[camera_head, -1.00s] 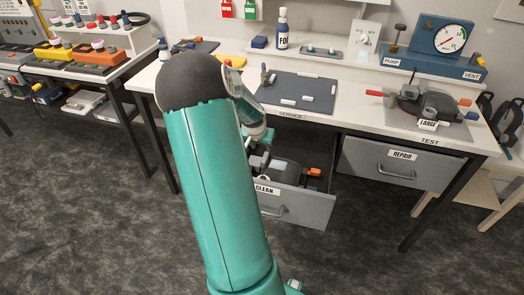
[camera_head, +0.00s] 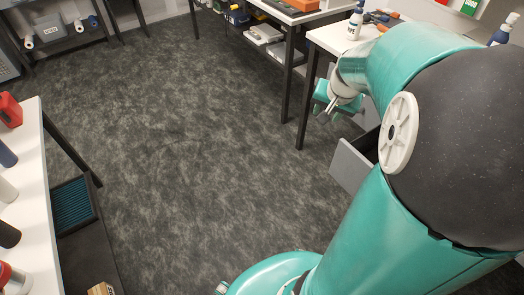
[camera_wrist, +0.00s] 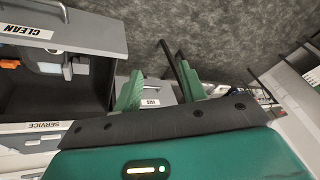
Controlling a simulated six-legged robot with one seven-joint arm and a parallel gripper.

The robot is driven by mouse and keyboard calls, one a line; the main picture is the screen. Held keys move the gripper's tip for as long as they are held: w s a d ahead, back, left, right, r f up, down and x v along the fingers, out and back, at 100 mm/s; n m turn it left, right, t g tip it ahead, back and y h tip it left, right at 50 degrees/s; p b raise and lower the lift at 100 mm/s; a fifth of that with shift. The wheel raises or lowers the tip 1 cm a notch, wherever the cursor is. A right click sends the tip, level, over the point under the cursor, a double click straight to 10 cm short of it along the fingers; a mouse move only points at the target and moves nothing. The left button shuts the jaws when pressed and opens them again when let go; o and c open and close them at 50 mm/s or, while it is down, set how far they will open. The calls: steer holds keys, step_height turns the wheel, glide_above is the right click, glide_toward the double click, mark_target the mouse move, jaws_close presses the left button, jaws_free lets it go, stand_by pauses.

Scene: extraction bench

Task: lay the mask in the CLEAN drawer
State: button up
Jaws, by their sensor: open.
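The CLEAN drawer (camera_wrist: 75,28) is pulled open at the upper left of the wrist view, its label upside down. A mask (camera_wrist: 50,67) with grey and orange parts lies inside it, partly cut off by the frame edge. In the head view the drawer front (camera_head: 352,166) shows beside my arm, and its inside is mostly hidden. My gripper (camera_wrist: 160,72) is open with nothing between its green fingers, to the right of the drawer in the wrist view. It also shows in the head view (camera_head: 326,108), above and left of the drawer front.
The service bench (camera_head: 335,42) stands behind my gripper, with a spray bottle (camera_head: 355,20) on it. Another bench (camera_head: 285,15) is further back. A white table (camera_head: 40,200) with bottles stands at the left. The carpet between is clear.

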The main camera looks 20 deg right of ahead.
steer(key=s+a+r+n, duration=0.2)
steer(key=s+a+n, duration=0.1)
steer(key=a, duration=0.5)
steer(key=s+a+r+n+y, duration=0.1)
steer(key=s+a+r+n, duration=0.2)
steer(key=a, duration=0.5)
steer(key=s+a+r+n+t, duration=0.1)
steer(key=s+a+r+n, duration=0.2)
steer(key=a, duration=0.6)
steer(key=s, duration=0.2)
steer(key=shift+s, duration=0.3)
steer(key=shift+c, duration=0.6)
steer(key=shift+d, duration=0.2)
